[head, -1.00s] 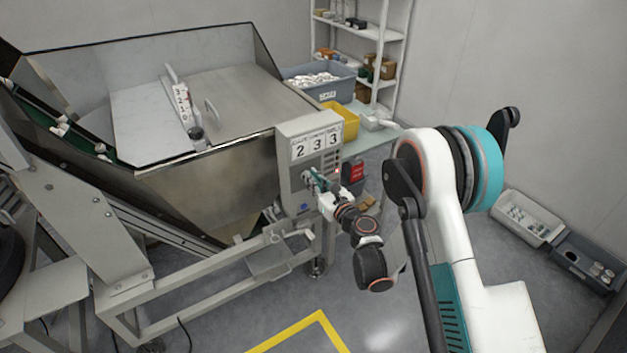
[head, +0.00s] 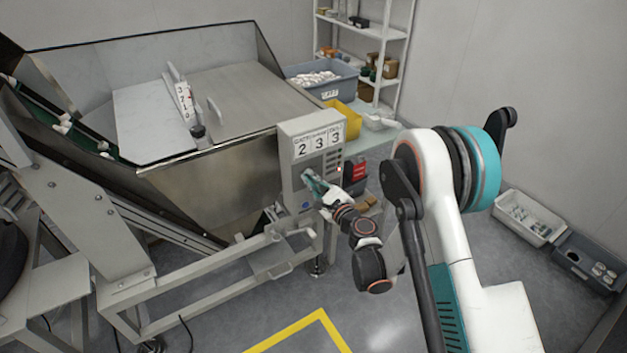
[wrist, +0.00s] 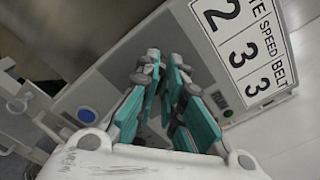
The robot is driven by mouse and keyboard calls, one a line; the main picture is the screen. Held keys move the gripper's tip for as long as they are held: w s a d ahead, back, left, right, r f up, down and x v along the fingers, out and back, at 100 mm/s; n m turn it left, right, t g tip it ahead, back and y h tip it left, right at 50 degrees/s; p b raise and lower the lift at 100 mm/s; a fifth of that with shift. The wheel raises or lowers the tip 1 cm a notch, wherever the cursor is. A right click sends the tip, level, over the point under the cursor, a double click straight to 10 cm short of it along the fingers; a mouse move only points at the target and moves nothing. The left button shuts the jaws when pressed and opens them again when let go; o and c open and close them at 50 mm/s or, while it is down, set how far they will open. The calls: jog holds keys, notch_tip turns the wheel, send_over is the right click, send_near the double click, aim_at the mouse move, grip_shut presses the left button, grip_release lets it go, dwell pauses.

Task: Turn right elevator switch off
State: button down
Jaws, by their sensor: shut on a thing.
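The grey control box (head: 292,150) stands at the front right corner of the hopper, with panels reading 2, 3 and 3. It also shows in the wrist view (wrist: 110,75), with a blue button (wrist: 87,115) and a dark RUN label (wrist: 221,99). My gripper (head: 308,177) is at the left part of the box's front face, above the blue button. In the wrist view its teal fingers (wrist: 162,68) are close together at the panel, shut on a switch. The fingers mostly hide the switch, so its setting cannot be read.
The metal hopper (head: 215,180) and its frame stand left of the box. A small ledge (head: 275,262) juts out below. The floor to the right is open up to two bins (head: 530,216).

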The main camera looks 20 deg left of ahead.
jog(key=shift+n, duration=0.5)
jog(key=shift+s, duration=0.1)
jog(key=c, duration=1.7)
grip_release()
notch_tip(320, 180, up, 10)
jog(key=shift+f, duration=0.1)
